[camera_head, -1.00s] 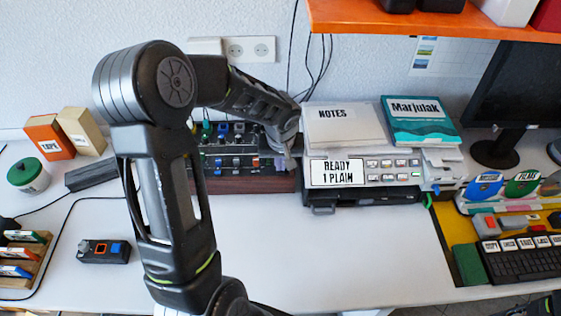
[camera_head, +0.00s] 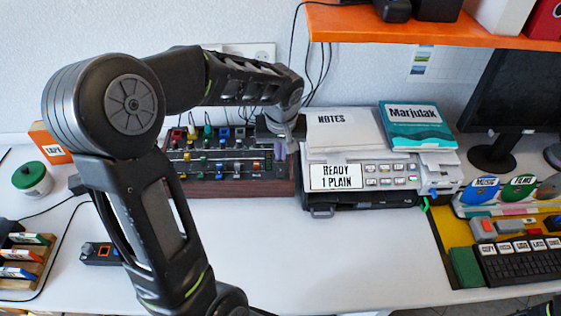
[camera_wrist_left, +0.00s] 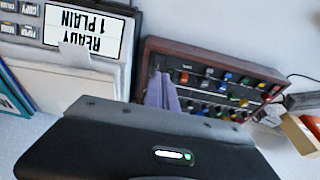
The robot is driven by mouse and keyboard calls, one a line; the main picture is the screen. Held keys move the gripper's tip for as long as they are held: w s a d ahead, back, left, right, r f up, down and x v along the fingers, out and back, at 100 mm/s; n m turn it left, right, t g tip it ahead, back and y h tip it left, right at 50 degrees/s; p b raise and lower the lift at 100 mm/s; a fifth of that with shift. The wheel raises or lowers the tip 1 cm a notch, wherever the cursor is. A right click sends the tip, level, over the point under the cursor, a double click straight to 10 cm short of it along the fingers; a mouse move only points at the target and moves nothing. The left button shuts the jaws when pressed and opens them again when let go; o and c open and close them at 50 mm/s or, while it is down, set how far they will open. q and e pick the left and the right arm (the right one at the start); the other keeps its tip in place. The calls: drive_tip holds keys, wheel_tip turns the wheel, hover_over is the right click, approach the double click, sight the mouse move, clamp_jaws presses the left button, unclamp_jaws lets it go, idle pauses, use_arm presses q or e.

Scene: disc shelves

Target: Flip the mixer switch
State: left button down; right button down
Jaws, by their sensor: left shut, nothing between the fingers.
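The mixer (camera_head: 238,187) is a dark panel in a brown-red case at the back of the desk, with rows of coloured knobs and switches. It also shows in the left wrist view (camera_wrist_left: 258,66), partly covered by my gripper. My left gripper (camera_head: 283,150) is shut and empty at the mixer's right end, beside the printer. Its pale purple fingers (camera_wrist_left: 164,95) show over the mixer's near end in the wrist view. I cannot tell if they touch the panel. Which way the switch by the fingers is set is too small to tell. My right gripper is out of view.
A printer (camera_head: 338,178) with papers and a teal book (camera_head: 417,125) stands close to the mixer's right. An orange shelf (camera_head: 420,30) hangs above it. A small control box (camera_head: 102,253) lies at the left. The front middle of the desk is clear.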

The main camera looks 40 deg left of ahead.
use_arm(q)
drive_tip(key=shift+v, duration=1.75)
drive_tip(key=shift+s+d, duration=0.15)
drive_tip(key=w+n+b, duration=0.1)
drive_tip(key=n, duration=0.5)
drive_tip(key=a+n+b, duration=0.1)
drive_tip(key=n, duration=0.5)
drive_tip(key=w+a+n+g+b, duration=0.1)
drive_tip(key=n, duration=0.5)
drive_tip(key=shift+w+a+r+h, duration=0.15)
drive_tip(key=shift+w+r+h, duration=0.15)
drive_tip(key=shift+w+r, duration=0.1)
